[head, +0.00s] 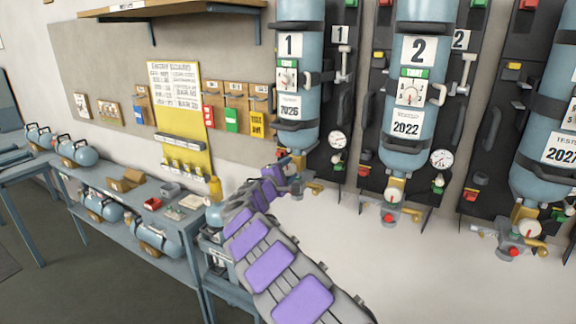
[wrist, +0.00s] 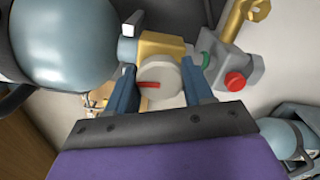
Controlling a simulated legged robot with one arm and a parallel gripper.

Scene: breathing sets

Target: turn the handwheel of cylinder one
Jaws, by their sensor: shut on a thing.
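Cylinder one (head: 299,75) is a blue-grey upright cylinder labelled "1" on a black wall plate, at the upper middle of the head view. Its rounded lower end (wrist: 65,40) fills the upper left of the wrist view. The handwheel (wrist: 160,81) is a pale round knob with a red mark, below a brass valve body (wrist: 160,45). My gripper (wrist: 162,78) has its two blue-grey fingers on either side of the handwheel, shut on it. In the head view my gripper (head: 290,172) is at the cylinder's foot, and the arm hides the handwheel there.
A red button (wrist: 235,81) on a grey fitting sits close to the right finger. Cylinder two (head: 408,75) and another cylinder (head: 556,120) hang to the right. A bench (head: 185,235) with spare cylinders and small boxes stands at the left.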

